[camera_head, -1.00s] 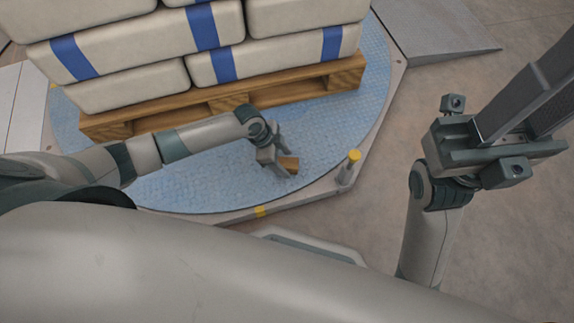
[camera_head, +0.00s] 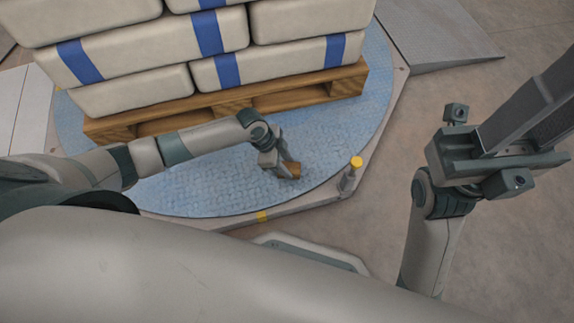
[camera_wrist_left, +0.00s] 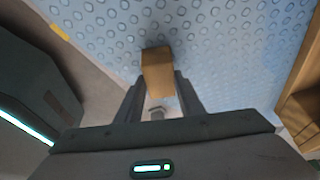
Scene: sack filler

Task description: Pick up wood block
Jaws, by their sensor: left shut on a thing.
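The wood block (camera_head: 292,170) is a small brown piece at the blue round plate, near the plate's front right edge. My left gripper (camera_head: 284,170) reaches down to it and is shut on it. In the left wrist view the wood block (camera_wrist_left: 158,76) sits between the two dark fingers of my left gripper (camera_wrist_left: 160,92), its far end sticking out past the tips. I cannot tell whether the block touches the plate. My right gripper (camera_head: 535,115) is at the right of the head view, away from the block; its fingers run toward the upper right edge.
A wooden pallet (camera_head: 240,98) with stacked pale sacks (camera_head: 150,50) and blue bands stands on the blue plate (camera_head: 200,190) behind my left arm. A short post with a yellow cap (camera_head: 356,163) stands right of the block. A grey ramp (camera_head: 432,32) is at the back right.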

